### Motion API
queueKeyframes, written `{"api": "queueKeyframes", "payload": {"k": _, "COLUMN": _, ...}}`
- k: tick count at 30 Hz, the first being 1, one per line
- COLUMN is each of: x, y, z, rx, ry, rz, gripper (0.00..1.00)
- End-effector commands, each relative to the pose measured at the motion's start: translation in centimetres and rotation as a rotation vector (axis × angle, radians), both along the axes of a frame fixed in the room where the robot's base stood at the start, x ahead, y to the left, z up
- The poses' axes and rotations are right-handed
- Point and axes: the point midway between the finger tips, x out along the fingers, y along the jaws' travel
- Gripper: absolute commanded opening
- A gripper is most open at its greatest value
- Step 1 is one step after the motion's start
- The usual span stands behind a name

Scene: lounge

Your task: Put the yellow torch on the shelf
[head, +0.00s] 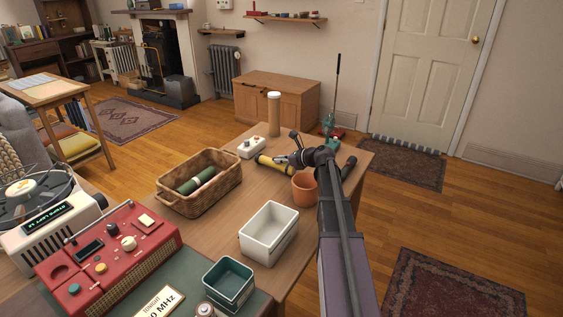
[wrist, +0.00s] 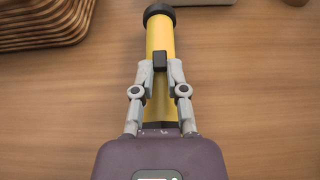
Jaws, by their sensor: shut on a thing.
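The yellow torch (wrist: 160,38) has a black end cap and a black switch. In the wrist view it points up and away, lying between the fingers of my gripper (wrist: 160,72), which is shut on its body. In the head view the torch (head: 268,161) is near the far part of the wooden table, with my gripper (head: 289,161) at its right end. I cannot tell whether the torch touches the table. A wall shelf (head: 284,18) with several small items is high at the back. A second, lower shelf (head: 221,33) is left of it.
A wicker basket (head: 176,205) holding a green cylinder stands left of my arm. A white tub (head: 263,252), terracotta pot (head: 305,188), tall tan cylinder (head: 274,112) and white socket block (head: 251,148) are close by. A red radio-like panel (head: 110,262) is in front.

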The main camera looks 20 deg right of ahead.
Motion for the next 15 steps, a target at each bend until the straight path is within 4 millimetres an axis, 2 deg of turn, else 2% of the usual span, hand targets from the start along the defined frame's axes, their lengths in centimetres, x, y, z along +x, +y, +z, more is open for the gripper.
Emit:
{"api": "queueKeyframes", "payload": {"k": 9, "x": 0.01, "y": 0.03, "z": -0.38, "rx": 0.0, "ry": 0.0, "rz": 0.0, "gripper": 0.0}}
{"api": "queueKeyframes", "payload": {"k": 10, "x": 0.01, "y": 0.03, "z": -0.26, "rx": 0.0, "ry": 0.0, "rz": 0.0, "gripper": 0.27}}
{"api": "queueKeyframes", "payload": {"k": 12, "x": 0.01, "y": 0.03, "z": -0.23, "rx": 0.0, "ry": 0.0, "rz": 0.0, "gripper": 0.47}}
{"api": "queueKeyframes", "payload": {"k": 13, "x": 0.01, "y": 0.03, "z": -0.23, "rx": 0.0, "ry": 0.0, "rz": 0.0, "gripper": 0.52}}
{"api": "queueKeyframes", "payload": {"k": 15, "x": 0.02, "y": 0.04, "z": -0.23, "rx": 0.0, "ry": 0.0, "rz": 0.0, "gripper": 0.52}}
